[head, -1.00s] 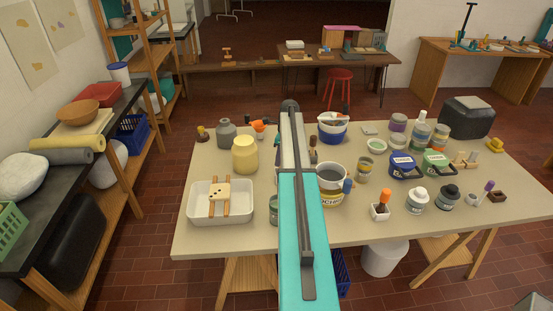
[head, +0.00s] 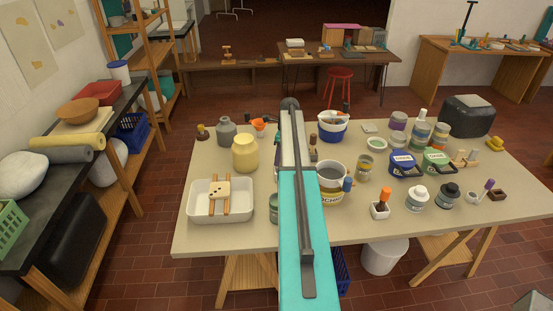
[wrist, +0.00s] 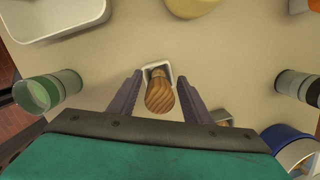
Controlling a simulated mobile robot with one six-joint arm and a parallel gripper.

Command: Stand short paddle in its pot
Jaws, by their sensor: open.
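In the wrist view a round wooden handle (wrist: 160,96) points up at the camera. A small white square pot (wrist: 146,73) shows around and behind its far end. The handle looks like that of a tool standing in this pot; its lower part is hidden, so I cannot tell whether it is the short paddle. My gripper (wrist: 160,84) is open, with one finger on either side of the handle. In the head view my arm hides this spot. An orange-handled tool (head: 381,196) stands in another small white pot (head: 380,212), right of the ochre can.
Near the gripper are a green-banded jar (wrist: 66,83), another jar (wrist: 292,84), a yellow jar (wrist: 192,6), a white tray (wrist: 60,30) and a blue-rimmed bucket (wrist: 283,137). The table's (head: 350,232) right half holds several jars and tubs; its front strip is clear.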

